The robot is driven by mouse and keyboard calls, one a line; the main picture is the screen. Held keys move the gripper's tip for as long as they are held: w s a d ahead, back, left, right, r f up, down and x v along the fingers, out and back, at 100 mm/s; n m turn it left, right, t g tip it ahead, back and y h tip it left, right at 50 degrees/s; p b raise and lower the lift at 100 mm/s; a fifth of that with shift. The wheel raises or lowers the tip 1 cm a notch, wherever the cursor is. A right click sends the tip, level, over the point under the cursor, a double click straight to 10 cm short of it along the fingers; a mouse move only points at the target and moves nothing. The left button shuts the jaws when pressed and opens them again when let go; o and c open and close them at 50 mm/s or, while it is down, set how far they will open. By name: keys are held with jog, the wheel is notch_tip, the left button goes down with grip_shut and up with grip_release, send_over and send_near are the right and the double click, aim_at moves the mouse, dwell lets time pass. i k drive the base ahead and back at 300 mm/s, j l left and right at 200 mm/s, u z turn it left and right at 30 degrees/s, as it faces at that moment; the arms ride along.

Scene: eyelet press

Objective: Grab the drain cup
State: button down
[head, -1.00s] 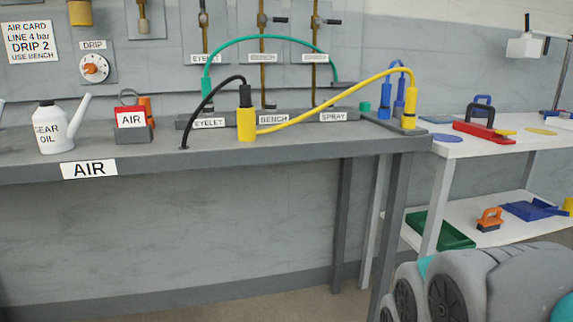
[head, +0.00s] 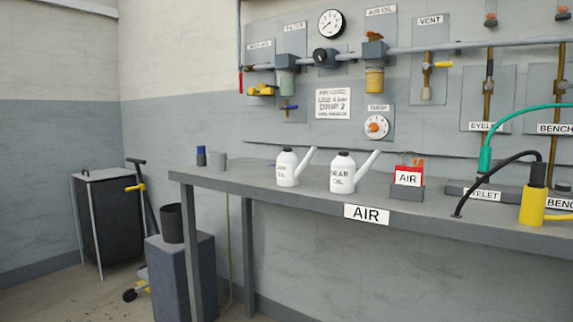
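In the head view, two cup-like things show, and neither carries a readable label naming it a drain cup. A larger dark, open-topped cup (head: 172,223) stands on a blue-grey block (head: 181,275) on the floor, left of the bench. Nothing touches either cup. My gripper is not in view.
A black bin (head: 105,215) stands at left. Pipework (head: 420,50) lines the wall. Floor at lower left is partly clear.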

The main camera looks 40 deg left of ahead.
aim_at(217, 160)
jog(key=u, duration=1.8)
jog(key=z, duration=0.25)
jog(key=i+j+z, duration=0.1)
jog(key=j+z, duration=0.15)
jog(key=z, duration=0.25)
jog(key=i+j+z, duration=0.1)
jog(key=j+z, duration=0.25)
jog(key=z, duration=0.15)
jog(key=j+z, duration=0.3)
jog(key=z, duration=0.2)
jog(key=j+z, duration=0.3)
jog(key=z, duration=0.15)
